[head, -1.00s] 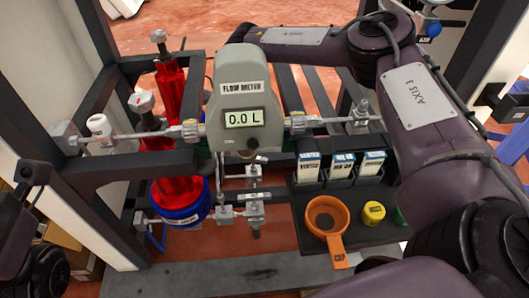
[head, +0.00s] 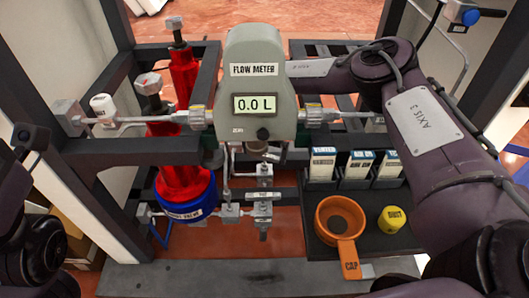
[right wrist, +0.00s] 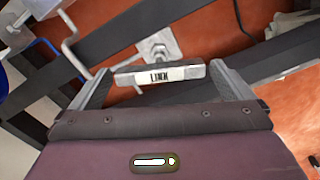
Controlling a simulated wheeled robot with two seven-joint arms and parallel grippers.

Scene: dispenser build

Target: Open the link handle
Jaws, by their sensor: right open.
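The link handle (right wrist: 160,76) shows in the right wrist view as a short bar with a white LINK label, on a metal stem and fitting (right wrist: 157,46). My right gripper (right wrist: 161,70) is open, with one finger at each end of the bar. I cannot tell whether the fingers touch it. In the head view the flow meter (head: 254,85), reading 0.0 L, hides the handle and most of this gripper. Parts of my left arm show at the left edge of the head view, but its gripper cannot be made out.
A red cylinder with a blue valve ring (head: 187,203) stands left of the meter. Pipes and a small valve (head: 263,196) hang below it. Dark frame bars (head: 165,152) surround the space.

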